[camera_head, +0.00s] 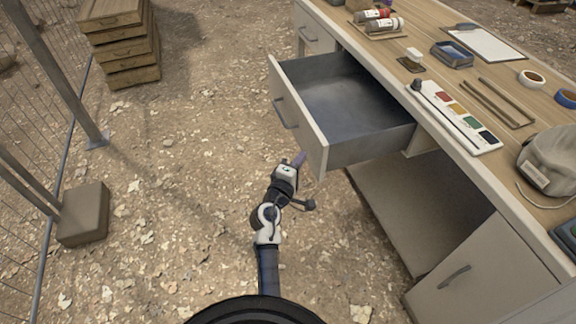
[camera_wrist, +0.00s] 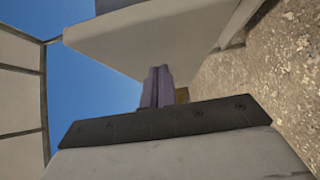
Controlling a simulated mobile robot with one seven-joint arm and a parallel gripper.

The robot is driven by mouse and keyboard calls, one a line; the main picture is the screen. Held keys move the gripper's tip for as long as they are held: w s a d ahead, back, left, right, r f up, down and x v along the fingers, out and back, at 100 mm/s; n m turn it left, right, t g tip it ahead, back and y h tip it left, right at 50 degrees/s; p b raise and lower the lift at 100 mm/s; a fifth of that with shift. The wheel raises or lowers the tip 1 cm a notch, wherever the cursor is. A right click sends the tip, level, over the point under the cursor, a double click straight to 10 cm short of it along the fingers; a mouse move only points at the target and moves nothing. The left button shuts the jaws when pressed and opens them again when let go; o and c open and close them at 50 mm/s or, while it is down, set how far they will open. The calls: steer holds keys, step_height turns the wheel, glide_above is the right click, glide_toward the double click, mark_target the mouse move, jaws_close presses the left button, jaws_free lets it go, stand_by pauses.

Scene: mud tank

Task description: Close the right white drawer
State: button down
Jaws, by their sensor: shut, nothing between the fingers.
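The white drawer (camera_head: 296,112) is pulled far out of the desk, and its empty grey inside shows from above. Its white front panel has a dark handle (camera_head: 285,113). My gripper (camera_head: 299,160) is shut and empty, at the lower right end of the drawer front. I cannot tell whether it touches the panel. In the wrist view, the purple fingers (camera_wrist: 157,88) are together, with a pale panel (camera_wrist: 160,38) close beyond them; it looks like part of the drawer or desk.
The desk top (camera_head: 440,70) holds bottles, a color palette (camera_head: 455,115), a clipboard and a bag (camera_head: 550,165). A lower cabinet door (camera_head: 480,270) is at right. Stacked wooden crates (camera_head: 120,45), a block (camera_head: 83,214) and a wire fence stand left. Open gravel lies between.

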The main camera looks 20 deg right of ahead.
steer(key=shift+d, duration=0.85)
